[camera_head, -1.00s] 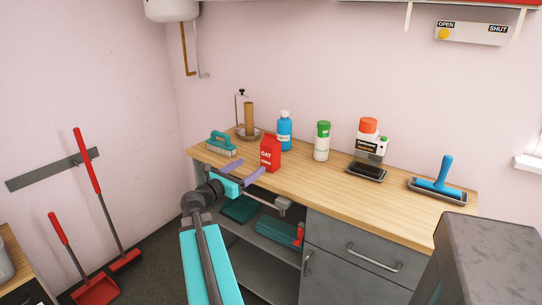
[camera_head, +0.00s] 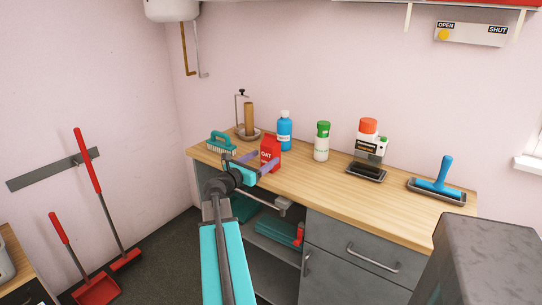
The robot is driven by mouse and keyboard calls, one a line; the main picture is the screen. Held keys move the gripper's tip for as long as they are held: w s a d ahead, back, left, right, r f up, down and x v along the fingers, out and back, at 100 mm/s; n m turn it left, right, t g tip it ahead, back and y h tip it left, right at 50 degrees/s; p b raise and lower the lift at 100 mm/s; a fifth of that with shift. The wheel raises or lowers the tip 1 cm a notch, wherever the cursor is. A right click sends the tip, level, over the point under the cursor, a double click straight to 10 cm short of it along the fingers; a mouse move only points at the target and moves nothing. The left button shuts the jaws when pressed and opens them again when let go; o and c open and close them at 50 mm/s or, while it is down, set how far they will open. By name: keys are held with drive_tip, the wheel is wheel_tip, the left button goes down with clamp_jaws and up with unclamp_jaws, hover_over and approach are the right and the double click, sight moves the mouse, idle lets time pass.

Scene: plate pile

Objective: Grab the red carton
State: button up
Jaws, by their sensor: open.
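The red carton (camera_head: 271,146), with white "OAT" lettering, stands upright on the wooden counter (camera_head: 320,183) near its front left part. My gripper (camera_head: 262,161) is open, with its purple fingers reaching toward the carton at its lower front. One finger shows to the right of the carton's base, and the other is partly hidden near its left side. I cannot tell whether the fingers touch the carton. The gripper covers the carton's lower part.
A green-capped container (camera_head: 322,141) stands to the right, then a red-capped bottle (camera_head: 367,138) and a blue-handled roller (camera_head: 438,180).

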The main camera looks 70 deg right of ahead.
sight(266, 156)
drive_tip(key=shift+p+x, duration=0.35)
drive_tip(key=shift+x, duration=2.2)
drive_tip(key=shift+s, duration=0.1)
drive_tip(key=c, duration=1.1)
drive_tip(key=shift+r, duration=0.15)
